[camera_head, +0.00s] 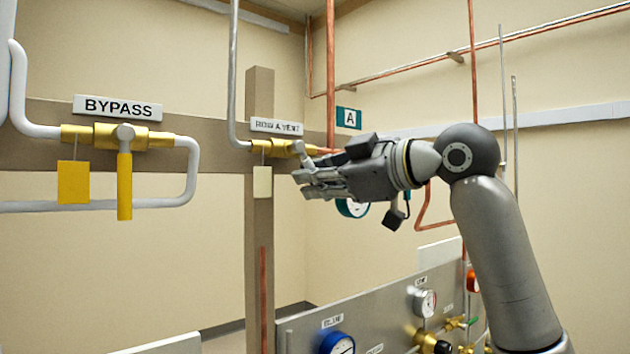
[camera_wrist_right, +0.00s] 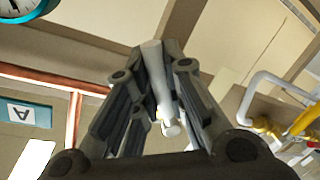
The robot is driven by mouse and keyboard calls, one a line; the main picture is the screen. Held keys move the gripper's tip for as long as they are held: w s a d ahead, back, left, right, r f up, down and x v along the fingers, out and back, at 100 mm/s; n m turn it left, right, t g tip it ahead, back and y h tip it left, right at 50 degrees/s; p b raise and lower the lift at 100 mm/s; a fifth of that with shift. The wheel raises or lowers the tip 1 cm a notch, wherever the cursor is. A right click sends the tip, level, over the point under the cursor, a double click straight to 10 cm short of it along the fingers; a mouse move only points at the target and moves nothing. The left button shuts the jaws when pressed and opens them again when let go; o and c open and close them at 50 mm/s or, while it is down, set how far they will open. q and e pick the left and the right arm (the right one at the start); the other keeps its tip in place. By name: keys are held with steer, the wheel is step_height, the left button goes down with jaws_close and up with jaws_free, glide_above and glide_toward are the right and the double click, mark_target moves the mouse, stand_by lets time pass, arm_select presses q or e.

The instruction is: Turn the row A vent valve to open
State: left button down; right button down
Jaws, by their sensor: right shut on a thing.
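The row A vent valve (camera_head: 280,148) is a brass body on a pipe, under a white label reading "ROW A VENT" (camera_head: 277,127). A pale tag (camera_head: 262,182) hangs below its left end. My right gripper (camera_head: 303,182) reaches it from the right, just below the brass body. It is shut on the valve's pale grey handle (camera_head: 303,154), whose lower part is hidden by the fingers. In the right wrist view the handle (camera_wrist_right: 153,75) lies between the two dark fingers. My left gripper is not in view.
The bypass valve (camera_head: 105,136), with a yellow handle (camera_head: 124,187) and yellow tag (camera_head: 73,182), is to the left. A green "A" sign (camera_head: 348,118) and a teal-rimmed gauge (camera_head: 352,208) are near my right wrist. A metal panel (camera_head: 385,310) with gauges and small valves is below.

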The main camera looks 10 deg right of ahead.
steer(key=shift+r, duration=0.1)
steer(key=c, duration=1.5)
jaws_free()
steer(key=shift+o, duration=0.2)
steer(key=v, duration=1.2)
